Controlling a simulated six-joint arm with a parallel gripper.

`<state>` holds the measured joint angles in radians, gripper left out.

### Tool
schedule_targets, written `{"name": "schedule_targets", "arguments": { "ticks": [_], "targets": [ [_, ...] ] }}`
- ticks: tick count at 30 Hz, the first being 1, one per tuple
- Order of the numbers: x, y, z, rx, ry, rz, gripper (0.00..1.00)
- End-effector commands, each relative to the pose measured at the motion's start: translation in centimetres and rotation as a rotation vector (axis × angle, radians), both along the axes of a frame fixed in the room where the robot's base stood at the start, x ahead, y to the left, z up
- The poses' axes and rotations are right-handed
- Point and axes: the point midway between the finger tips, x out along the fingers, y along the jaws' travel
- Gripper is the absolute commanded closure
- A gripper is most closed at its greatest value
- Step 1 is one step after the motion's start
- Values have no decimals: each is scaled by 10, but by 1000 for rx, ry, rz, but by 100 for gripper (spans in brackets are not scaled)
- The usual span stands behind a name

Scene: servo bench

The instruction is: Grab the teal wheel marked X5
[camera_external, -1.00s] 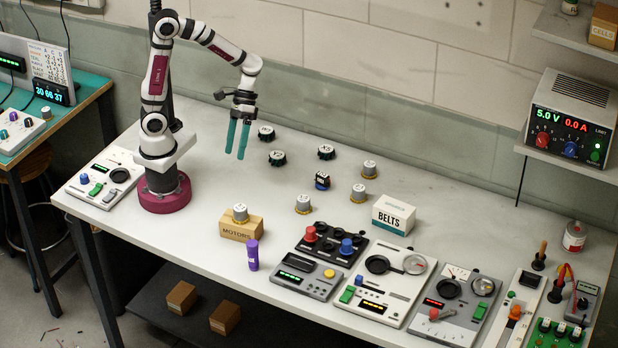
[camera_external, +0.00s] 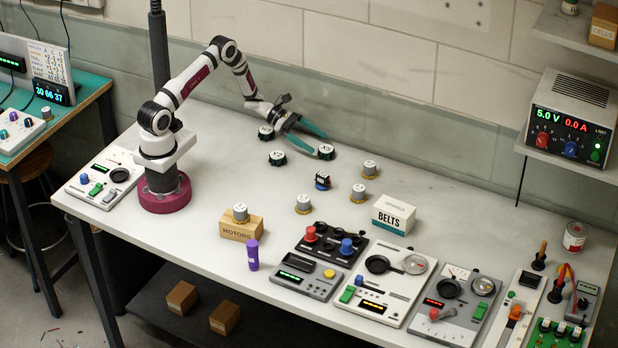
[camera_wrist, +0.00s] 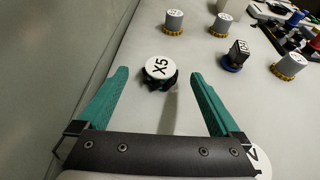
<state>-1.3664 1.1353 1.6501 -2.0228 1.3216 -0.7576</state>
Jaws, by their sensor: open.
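The wheel marked X5 (camera_wrist: 160,68) has a white top and a dark teal, knobbed side. In the wrist view it lies between the tips of my gripper (camera_wrist: 158,74), with a gap on both sides. In the external view the wheel (camera_external: 326,152) lies flat on the bench by the fingertips of my gripper (camera_external: 320,146). My gripper is open and empty, its teal fingers slanting down to the right. How far the tips are above the bench is hard to tell.
A blue-based part (camera_external: 322,181) and several grey motors with yellow bases (camera_external: 370,168) stand nearby. The wall (camera_external: 400,130) runs close behind. The bench's left middle is clear.

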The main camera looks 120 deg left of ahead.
Motion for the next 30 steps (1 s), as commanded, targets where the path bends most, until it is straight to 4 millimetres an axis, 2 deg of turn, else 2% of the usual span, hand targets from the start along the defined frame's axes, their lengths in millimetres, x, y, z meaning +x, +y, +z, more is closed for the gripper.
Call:
{"name": "schedule_targets", "arguments": {
  "ticks": [3,6,13,27,30],
  "targets": [
    [23,-1,-12,1,0,-5,0],
    [34,0,-17,0,1,-2,0],
    [36,0,-17,1,1,-1,0],
    [36,0,-17,1,1,-2,85],
    [36,0,-17,1,1,-2,87]
  ]
}}
